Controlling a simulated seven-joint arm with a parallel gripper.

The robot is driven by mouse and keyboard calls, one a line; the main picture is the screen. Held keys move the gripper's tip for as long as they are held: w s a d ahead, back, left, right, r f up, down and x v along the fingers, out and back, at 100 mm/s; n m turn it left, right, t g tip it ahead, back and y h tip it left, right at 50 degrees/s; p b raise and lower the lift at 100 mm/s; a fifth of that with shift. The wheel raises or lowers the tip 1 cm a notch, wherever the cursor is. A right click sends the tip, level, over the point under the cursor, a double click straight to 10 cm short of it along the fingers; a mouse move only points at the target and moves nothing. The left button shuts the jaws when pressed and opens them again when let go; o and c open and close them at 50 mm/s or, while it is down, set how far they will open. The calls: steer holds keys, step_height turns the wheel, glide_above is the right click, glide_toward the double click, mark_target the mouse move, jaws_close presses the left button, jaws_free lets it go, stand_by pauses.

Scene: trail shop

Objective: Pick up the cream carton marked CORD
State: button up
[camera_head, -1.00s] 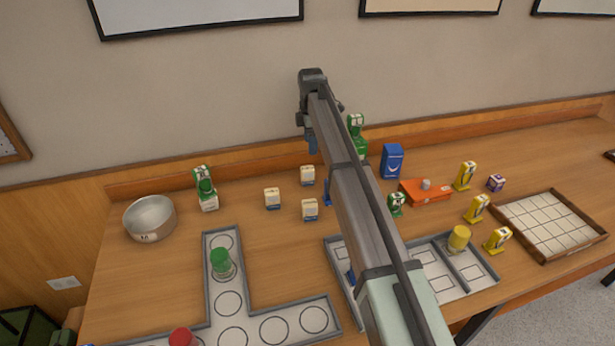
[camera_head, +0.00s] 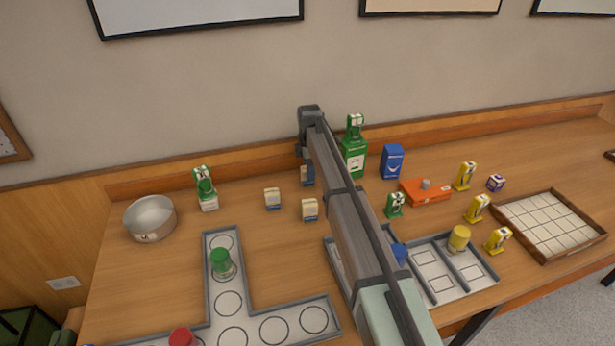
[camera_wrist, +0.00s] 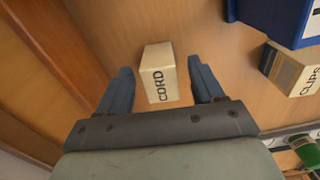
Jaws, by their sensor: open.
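The cream carton marked CORD (camera_wrist: 158,73) stands on the wooden table in the wrist view, its lettered face toward the camera. My gripper (camera_wrist: 158,70) is open, with one blue-grey finger on each side of the carton and a visible gap at both sides. I cannot tell how far the fingertips are above the table.
A cream carton marked CLIPS (camera_wrist: 294,70) and a blue box (camera_wrist: 278,18) are to the right in the wrist view. Two cream cartons (camera_head: 272,199) (camera_head: 310,210) stand nearby in the head view. A green bottle-like item (camera_head: 355,155) stands to the right, near the back ledge.

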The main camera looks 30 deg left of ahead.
step_height(320, 180, down, 2)
steer(key=shift+f, duration=0.15)
steer(key=c, duration=1.1)
